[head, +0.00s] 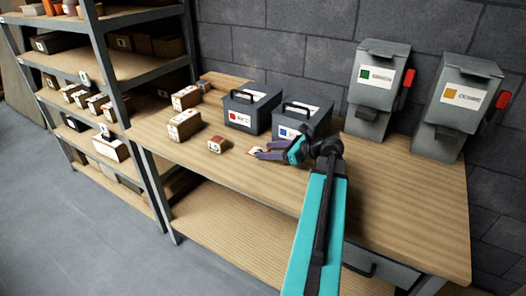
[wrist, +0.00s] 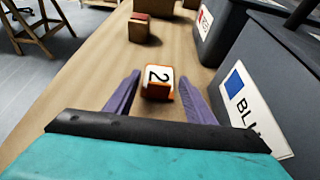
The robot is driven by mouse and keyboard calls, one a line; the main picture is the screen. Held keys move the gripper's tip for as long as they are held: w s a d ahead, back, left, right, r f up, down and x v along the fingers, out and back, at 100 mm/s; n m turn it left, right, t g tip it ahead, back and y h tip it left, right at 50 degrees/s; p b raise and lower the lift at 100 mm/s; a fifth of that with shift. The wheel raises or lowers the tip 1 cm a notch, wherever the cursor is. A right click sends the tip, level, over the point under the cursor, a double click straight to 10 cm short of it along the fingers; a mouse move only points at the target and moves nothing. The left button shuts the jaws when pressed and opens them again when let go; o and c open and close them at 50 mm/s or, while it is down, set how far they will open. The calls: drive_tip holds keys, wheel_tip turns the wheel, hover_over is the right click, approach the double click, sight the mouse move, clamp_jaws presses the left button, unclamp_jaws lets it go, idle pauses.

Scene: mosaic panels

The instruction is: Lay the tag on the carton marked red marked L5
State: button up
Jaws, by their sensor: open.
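My gripper (head: 272,153) is open, low over the workbench. A grey case with a red square label (head: 240,112) stands behind. A small brown block with a reddish top (head: 217,144) lies to the left, also in the wrist view (wrist: 142,30). I cannot read L5 anywhere.
A grey case with a blue label (head: 300,120) stands close behind my gripper. White-fronted cartons (head: 184,124) sit on the left of the workbench (head: 240,180). Shelves (head: 120,65) stand at the left. Two grey wall bins (head: 379,85) are at right. The front bench strip is clear.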

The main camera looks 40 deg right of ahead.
drive_tip(key=shift+w+a+f, duration=0.1)
drive_tip(key=shift+w, duration=0.2)
drive_tip(key=shift+c, duration=0.2)
drive_tip(key=c, duration=1.2)
drive_tip(key=shift+o, duration=0.2)
